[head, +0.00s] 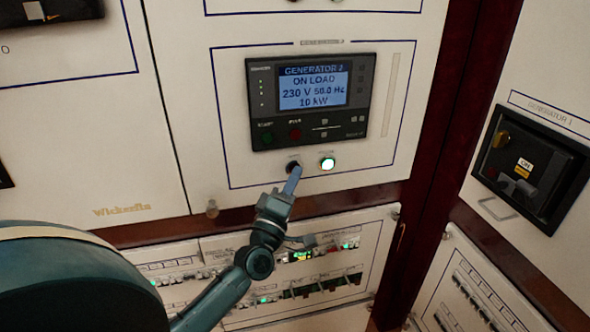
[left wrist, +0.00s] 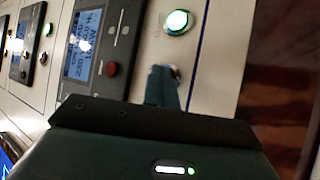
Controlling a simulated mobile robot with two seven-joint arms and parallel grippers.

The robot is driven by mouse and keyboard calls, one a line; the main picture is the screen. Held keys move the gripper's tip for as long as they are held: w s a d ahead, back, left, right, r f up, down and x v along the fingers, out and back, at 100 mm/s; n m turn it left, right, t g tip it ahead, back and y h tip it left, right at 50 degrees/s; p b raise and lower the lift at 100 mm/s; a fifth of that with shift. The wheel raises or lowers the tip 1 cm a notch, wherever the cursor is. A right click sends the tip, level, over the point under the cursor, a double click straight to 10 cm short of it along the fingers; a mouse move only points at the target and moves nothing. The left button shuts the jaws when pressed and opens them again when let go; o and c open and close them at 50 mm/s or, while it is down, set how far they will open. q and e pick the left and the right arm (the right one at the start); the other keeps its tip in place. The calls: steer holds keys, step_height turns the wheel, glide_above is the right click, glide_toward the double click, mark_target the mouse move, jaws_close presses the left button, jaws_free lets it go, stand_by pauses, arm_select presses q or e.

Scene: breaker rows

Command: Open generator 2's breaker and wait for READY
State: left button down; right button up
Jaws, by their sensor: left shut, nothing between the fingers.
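The generator 2 panel (head: 222,120) carries a black controller (head: 262,103). Its screen (head: 313,88) reads GENERATOR 2, ON LOAD, 230 V, 50.0 Hz, 10 kW. Below it are a dark button (head: 292,165) and a green lit button (head: 328,163), which also shows in the left wrist view (left wrist: 177,22). My left gripper (head: 294,172) is shut and empty, its fingertips at the dark button and covering part of it. In the left wrist view the fingers (left wrist: 162,86) hide most of that button; I cannot tell whether they touch it. My right gripper is not in view.
At the right, a black breaker (head: 530,165) marked GENERATOR 1 has an ON label. Rows of small breakers (head: 315,287) with green lights lie below the panel. A dark red frame post (head: 440,130) separates the cabinets. Free space lies before the panel's right side.

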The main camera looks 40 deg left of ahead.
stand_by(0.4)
arm_select(q)
steer(key=shift+s+d+p, duration=0.35)
steer(key=shift+s+d, duration=0.15)
steer(key=shift+d, duration=0.05)
steer(key=shift+d, duration=0.1)
steer(key=s+d, duration=0.1)
steer(key=d, duration=0.1)
steer(key=s+d+p, duration=0.1)
steer(key=s, duration=0.1)
steer(key=shift+s+d+p, duration=0.15)
steer(key=shift+d+p, duration=0.15)
steer(key=shift+d, duration=0.05)
stand_by(0.7)
